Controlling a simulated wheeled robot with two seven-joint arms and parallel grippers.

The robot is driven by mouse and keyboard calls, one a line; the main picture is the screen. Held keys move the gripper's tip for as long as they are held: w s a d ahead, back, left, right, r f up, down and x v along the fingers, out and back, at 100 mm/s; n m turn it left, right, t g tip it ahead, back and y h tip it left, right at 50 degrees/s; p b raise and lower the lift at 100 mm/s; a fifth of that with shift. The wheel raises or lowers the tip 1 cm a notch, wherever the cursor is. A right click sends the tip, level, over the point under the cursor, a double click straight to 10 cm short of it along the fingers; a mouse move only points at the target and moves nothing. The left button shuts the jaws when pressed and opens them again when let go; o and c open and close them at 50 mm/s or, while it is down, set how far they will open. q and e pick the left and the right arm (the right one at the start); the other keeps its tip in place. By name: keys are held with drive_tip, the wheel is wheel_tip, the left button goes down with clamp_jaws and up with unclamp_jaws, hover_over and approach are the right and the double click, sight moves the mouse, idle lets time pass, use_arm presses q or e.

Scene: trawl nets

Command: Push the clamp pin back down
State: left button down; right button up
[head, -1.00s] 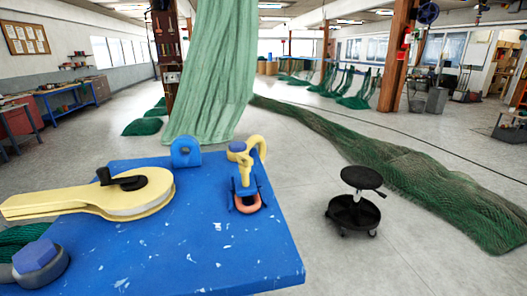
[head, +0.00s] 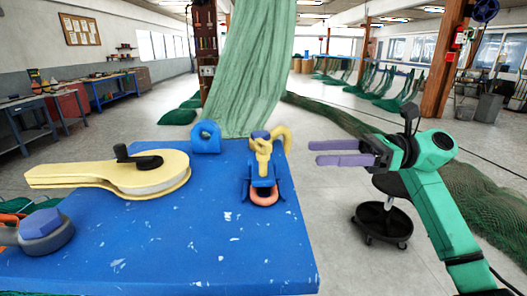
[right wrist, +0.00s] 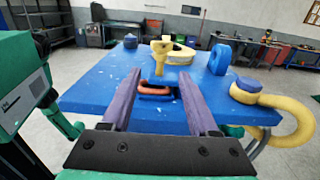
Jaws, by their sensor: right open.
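The clamp (head: 263,190) is a blue bracket with an orange ring near the right edge of the blue table (head: 215,255). Its yellow pin (head: 263,152) stands upright above the bracket; it also shows in the right wrist view (right wrist: 160,58), with the orange ring below it. My right gripper (head: 314,153) is open and empty, to the right of the clamp and apart from it. Its purple fingers point towards the clamp, which shows between them in the right wrist view. How deep the pin sits in the bracket is hard to tell. My left gripper is not in view.
A yellow block with a black handle (head: 140,160) lies on the table's left part. A blue eye bracket (head: 205,138) and a yellow hook with a blue top (right wrist: 247,88) sit near the far edge. A black stool (head: 383,222) stands right of the table.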

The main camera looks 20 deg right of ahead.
sight(262, 152)
drive_tip(key=p+x, duration=0.4)
drive_tip(key=x, duration=0.7)
drive_tip(key=shift+w+a+r+p, duration=0.15)
drive_tip(key=shift+a+r+p, duration=0.1)
drive_tip(key=shift+p, duration=0.15)
drive_tip(key=shift+w+a+f, duration=0.1)
drive_tip(key=shift+a+f, duration=0.05)
drive_tip(key=shift+f, duration=0.05)
clamp_jaws()
drive_tip(key=shift+r, duration=0.1)
